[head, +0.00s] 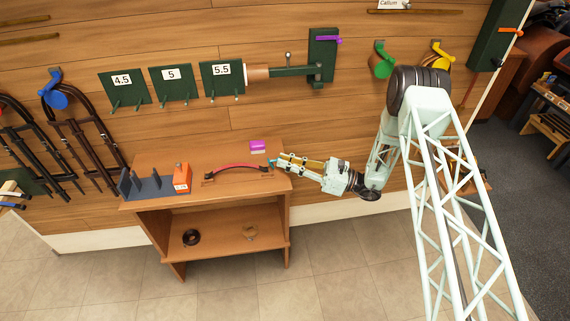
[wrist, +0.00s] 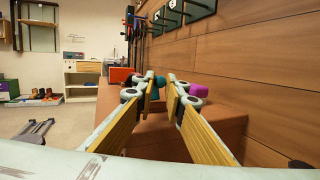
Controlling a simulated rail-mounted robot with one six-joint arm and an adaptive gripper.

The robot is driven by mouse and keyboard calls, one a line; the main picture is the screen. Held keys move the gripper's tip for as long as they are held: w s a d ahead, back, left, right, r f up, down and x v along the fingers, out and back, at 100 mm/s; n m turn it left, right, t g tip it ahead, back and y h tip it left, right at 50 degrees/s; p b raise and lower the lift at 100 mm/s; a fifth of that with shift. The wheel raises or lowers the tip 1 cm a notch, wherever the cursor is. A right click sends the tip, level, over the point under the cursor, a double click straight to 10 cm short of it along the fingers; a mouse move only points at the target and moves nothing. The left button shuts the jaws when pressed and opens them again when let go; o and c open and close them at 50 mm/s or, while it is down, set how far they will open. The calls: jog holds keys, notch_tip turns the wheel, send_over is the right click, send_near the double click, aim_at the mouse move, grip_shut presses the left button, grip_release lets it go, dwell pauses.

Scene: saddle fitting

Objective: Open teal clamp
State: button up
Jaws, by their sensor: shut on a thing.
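The teal clamp (head: 271,161) is a small teal piece at the right end of a curved red-and-black strap (head: 237,168) on the wooden bench. My gripper (head: 278,162) reaches in from the right, low over the bench's right end, with its fingertips at the clamp. In the wrist view, the teal clamp (wrist: 160,81) shows at the tips of my gripper (wrist: 162,79). The fingers are shut on it and hide part of it. The clamp is too small to tell whether its lever is open or closed.
A purple block (head: 258,146) lies behind the strap, close to my fingers. An orange block (head: 182,178) and a dark slotted rack (head: 146,186) stand on the bench's left. Green plates and a measuring arm (head: 290,71) hang on the wall above.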

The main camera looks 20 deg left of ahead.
jog(key=o, duration=0.8)
jog(key=shift+o, duration=0.2)
jog(key=shift+d, duration=0.2)
jog(key=d+f, duration=0.2)
jog(key=d, duration=0.9)
jog(key=shift+w+d, duration=0.25)
jog(key=shift+w, duration=0.1)
